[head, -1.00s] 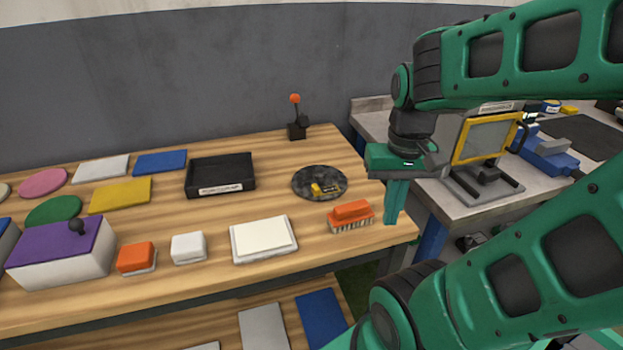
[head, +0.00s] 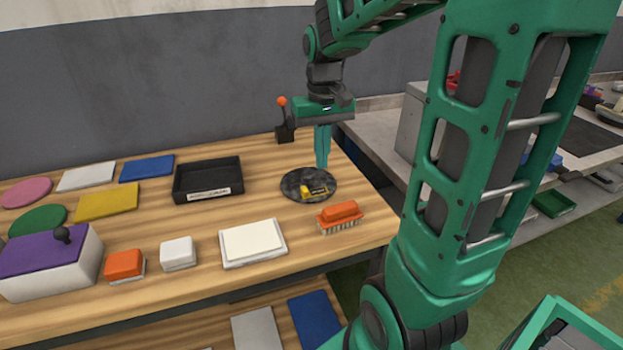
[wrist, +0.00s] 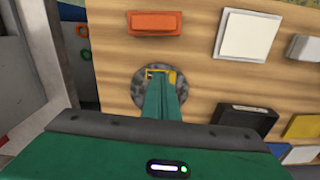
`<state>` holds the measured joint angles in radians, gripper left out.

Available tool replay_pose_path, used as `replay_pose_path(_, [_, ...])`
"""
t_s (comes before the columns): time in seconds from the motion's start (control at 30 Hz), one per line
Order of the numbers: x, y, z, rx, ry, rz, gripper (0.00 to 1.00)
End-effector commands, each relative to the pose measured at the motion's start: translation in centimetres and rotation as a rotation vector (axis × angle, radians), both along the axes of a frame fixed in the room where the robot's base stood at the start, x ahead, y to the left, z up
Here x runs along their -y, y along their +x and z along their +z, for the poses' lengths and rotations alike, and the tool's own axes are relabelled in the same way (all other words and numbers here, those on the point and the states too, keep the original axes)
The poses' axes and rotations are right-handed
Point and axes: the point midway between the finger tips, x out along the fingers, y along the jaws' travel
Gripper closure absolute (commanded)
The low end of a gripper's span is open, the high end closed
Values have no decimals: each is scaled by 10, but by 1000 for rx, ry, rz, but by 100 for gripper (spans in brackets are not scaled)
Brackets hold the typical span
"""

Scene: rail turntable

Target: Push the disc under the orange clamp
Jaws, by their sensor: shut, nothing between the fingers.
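A dark mottled grey disc (head: 292,182) lies flat near the right end of the wooden bench. A small yellow and black piece (head: 309,192) sits on it. The disc also shows in the wrist view (wrist: 141,88), partly hidden by my fingers. My gripper (head: 322,166) is shut and empty, fingers pointing down at the far side of the disc. I cannot tell whether the tips touch it. A black upright device with an orange ball (head: 282,101), which looks like the orange clamp, stands at the back edge, behind and left of the disc, apart from it.
An orange brush (head: 340,217) lies in front of the disc. A black tray (head: 207,190) is to its left, and a white block (head: 252,242) is front left. Coloured plates and blocks fill the bench's left side. A grey bench (head: 385,143) stands at right.

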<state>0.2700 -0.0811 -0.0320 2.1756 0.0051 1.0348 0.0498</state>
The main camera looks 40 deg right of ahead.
Motion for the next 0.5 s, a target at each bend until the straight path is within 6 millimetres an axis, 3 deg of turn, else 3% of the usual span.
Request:
replay_pose_path(0.1, [-1,11,-3,-1,4,11,100])
replay_pose_path(0.27, [-2,12,-17,-1,5,13,100])
replay_pose_path(0.5, [-3,11,-60,-4,6,13,100])
